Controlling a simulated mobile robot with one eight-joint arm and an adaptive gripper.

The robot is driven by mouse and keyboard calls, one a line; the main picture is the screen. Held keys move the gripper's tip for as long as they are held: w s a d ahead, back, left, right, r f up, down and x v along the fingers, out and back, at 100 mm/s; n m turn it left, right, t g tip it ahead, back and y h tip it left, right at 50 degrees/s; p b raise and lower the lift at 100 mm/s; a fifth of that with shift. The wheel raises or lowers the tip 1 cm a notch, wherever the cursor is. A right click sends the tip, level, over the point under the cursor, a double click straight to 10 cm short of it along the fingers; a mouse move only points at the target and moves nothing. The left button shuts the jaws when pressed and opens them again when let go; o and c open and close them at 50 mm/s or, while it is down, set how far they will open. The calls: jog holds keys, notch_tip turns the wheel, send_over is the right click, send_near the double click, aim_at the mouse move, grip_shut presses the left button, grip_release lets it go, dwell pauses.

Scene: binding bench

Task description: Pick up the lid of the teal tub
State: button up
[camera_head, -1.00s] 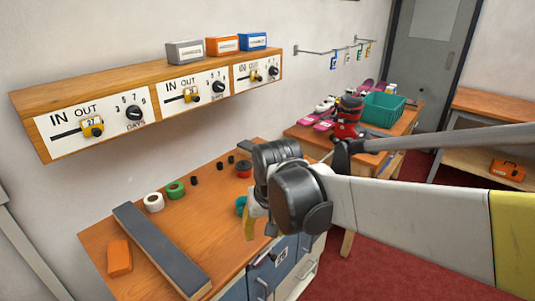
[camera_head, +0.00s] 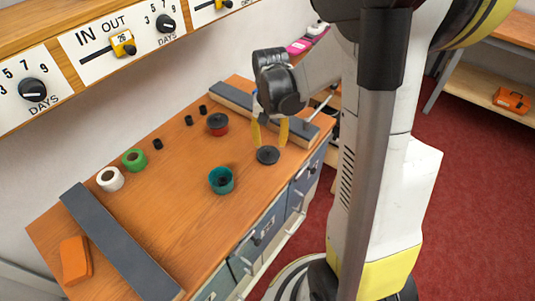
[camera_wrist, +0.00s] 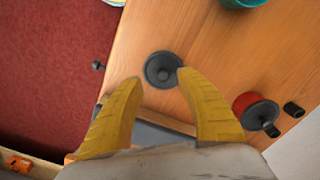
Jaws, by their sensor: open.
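The lid (camera_head: 268,155), a dark round disc with a small knob, lies flat on the wooden bench, apart from the teal tub. It also shows in the wrist view (camera_wrist: 163,69), just ahead of the fingertips. The teal tub (camera_head: 221,183) stands uncovered to its left, with something dark inside; its edge shows at the top of the wrist view (camera_wrist: 240,3). My gripper (camera_head: 269,144) has its two yellow fingers pointing down above the lid. The fingers are spread, with nothing between them (camera_wrist: 159,77). Whether they touch the lid is unclear.
A red tub (camera_head: 218,130) with a dark lid stands behind the teal tub. A grey-topped bar (camera_head: 232,95) lies behind my gripper. Green (camera_head: 134,160) and white (camera_head: 110,179) rolls, another grey bar (camera_head: 120,245) and an orange block (camera_head: 75,260) are at the left.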

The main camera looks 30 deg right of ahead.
aim_at(268, 150)
jog(key=f+b, duration=0.2)
jog(key=f, duration=0.3)
jog(key=shift+w+f+b, duration=0.15)
jog(key=shift+w+b, duration=0.25)
grip_shut()
